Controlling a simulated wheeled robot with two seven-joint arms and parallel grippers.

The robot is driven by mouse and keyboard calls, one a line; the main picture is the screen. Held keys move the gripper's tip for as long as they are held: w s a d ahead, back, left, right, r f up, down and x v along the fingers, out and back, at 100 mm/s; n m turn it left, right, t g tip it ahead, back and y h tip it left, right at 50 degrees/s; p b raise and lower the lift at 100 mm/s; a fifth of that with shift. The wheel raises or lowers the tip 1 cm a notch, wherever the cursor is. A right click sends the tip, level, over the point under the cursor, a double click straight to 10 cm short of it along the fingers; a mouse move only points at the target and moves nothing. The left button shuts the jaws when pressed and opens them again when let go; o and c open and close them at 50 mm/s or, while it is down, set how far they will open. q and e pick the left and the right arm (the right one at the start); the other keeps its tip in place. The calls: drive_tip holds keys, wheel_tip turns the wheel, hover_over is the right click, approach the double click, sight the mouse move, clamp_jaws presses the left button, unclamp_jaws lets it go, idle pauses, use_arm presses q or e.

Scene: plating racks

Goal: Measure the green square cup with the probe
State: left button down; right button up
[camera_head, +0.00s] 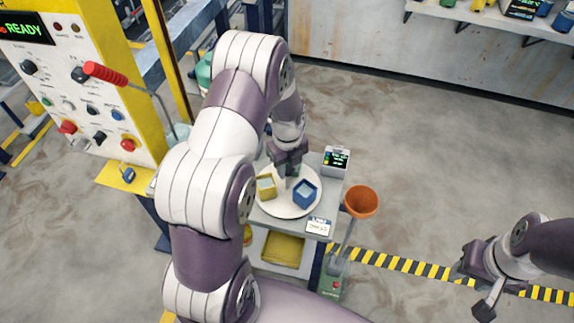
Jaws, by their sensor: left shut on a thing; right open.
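My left gripper (287,168) points down over a round white plate (286,211) on a small grey cart. It is shut on a small pale thing, apparently the probe, mostly hidden by the fingers. A yellow square cup (266,190) stands on the plate to the left of the gripper, and a blue square cup (305,194) to the right. A meter with a lit screen (336,160) stands at the cart's back right. My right gripper (472,287) is open and empty, far right.
An orange funnel (361,201) stands beside the cart's right side. A label card (318,226) is at the cart's front edge. A yellow control panel (75,85) with a red-handled lever (106,72) stands at left.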

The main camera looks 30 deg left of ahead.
use_arm(q)
drive_tip(key=shift+s+m, duration=0.1)
drive_tip(key=shift+m, duration=0.2)
idle(0.4)
drive_tip(key=c, duration=0.8)
unclamp_jaws()
drive_tip(key=shift+d, duration=0.1)
drive_tip(key=shift+r, duration=0.1)
wheel_tip(320, 180, up, 12)
drive_tip(key=shift+r+b, duration=0.25)
drive_tip(key=shift+b, duration=0.95)
